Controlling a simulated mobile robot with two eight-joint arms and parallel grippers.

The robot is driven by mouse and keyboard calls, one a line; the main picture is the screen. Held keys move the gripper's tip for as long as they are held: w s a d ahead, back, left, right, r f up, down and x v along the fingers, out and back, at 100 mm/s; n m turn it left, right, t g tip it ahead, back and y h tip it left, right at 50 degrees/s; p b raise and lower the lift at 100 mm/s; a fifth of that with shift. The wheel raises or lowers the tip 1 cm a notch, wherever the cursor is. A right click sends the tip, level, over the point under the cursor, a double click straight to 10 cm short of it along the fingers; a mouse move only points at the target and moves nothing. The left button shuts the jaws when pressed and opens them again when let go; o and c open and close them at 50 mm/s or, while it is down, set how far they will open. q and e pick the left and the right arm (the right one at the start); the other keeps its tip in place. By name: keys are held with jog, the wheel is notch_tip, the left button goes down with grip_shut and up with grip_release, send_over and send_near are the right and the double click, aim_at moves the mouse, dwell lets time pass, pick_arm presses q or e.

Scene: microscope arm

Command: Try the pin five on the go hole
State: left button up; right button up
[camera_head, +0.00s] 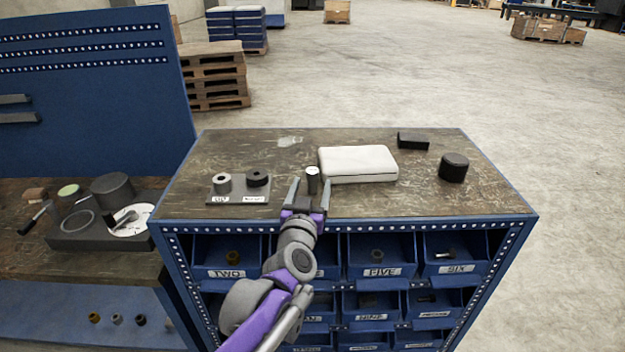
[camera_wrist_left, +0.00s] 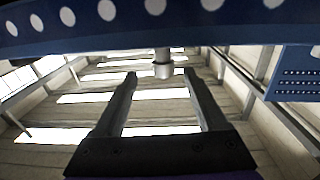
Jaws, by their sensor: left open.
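A small grey pin with a pale top (camera_head: 312,178) stands upright on the cabinet top; I cannot read a number on it. My left gripper (camera_head: 310,187) is open, its two fingers reaching toward the pin from the front. In the left wrist view the pin (camera_wrist_left: 162,62) shows between and just beyond the open fingertips (camera_wrist_left: 160,75), not gripped. The gauge block (camera_head: 238,197) lies to the left. It carries a light grey ring (camera_head: 222,183), above a label that seems to read GO, and a black cylinder (camera_head: 258,178). My right gripper is not in view.
A white case (camera_head: 358,163) lies just right of the pin. Labelled blue bins fill the cabinet front, including FIVE (camera_head: 380,272). A workbench (camera_head: 30,250) with instruments adjoins at left.

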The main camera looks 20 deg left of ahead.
aim_at(311, 178)
pick_arm(q)
jog(key=w, duration=0.2)
jog(key=w+a, duration=0.1)
jog(key=w, duration=0.2)
jog(key=shift+w+p, duration=0.15)
jog(key=shift+p, duration=0.25)
jog(key=shift+r, duration=0.1)
grip_shut()
